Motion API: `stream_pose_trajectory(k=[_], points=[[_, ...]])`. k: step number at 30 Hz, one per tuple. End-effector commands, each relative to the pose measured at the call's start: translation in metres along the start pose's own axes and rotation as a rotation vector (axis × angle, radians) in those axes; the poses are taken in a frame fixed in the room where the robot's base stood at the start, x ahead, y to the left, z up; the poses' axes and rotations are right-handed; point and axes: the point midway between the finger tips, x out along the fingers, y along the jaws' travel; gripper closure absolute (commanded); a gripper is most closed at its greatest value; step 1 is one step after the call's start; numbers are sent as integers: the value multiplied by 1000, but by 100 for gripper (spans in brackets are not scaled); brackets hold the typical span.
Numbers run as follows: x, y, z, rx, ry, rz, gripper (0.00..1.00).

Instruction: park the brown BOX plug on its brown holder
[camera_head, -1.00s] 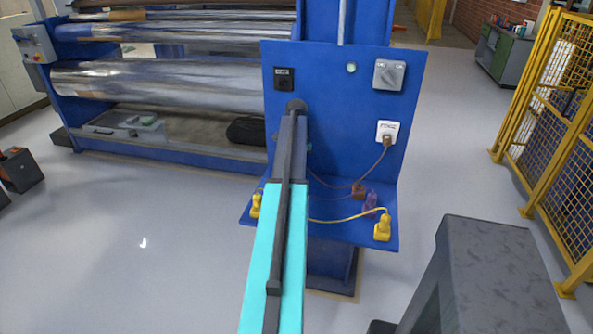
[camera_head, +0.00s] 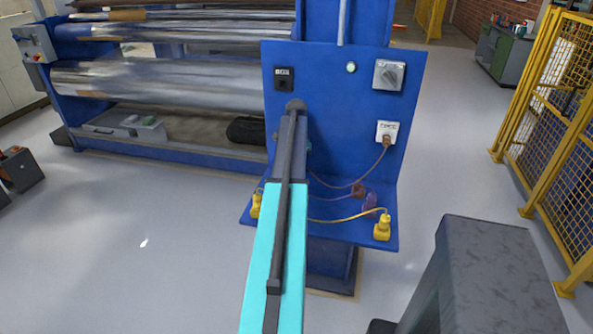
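A brown plug (camera_head: 386,141) sits at the lower edge of the white socket (camera_head: 386,129) on the right of the blue panel. Its brown cable hangs down and curves left behind my arm. A small brown block (camera_head: 358,190), which looks like the brown holder, stands on the blue shelf below; I cannot make out its details. My arm reaches forward to the panel's left part, left of the plug and the brown block. My gripper's fingers are hidden behind the arm, so whether they hold anything does not show.
A purple piece (camera_head: 370,204) stands close beside the brown block. Yellow plugs stand at the shelf's left (camera_head: 256,205) and right (camera_head: 382,228), with a yellow cable. A black socket (camera_head: 284,78) and a grey rotary switch (camera_head: 388,74) are on the panel. A dark grey block (camera_head: 487,265) is at front right.

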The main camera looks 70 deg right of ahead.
Motion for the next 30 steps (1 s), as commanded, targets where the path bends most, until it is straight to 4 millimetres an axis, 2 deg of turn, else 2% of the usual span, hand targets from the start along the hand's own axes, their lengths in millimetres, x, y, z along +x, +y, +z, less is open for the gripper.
stream_pose_trajectory(k=[1, 30], points=[[14, 6, 4, 2, -14, 21, 100], [27, 6, 4, 1, -15, 20, 100]])
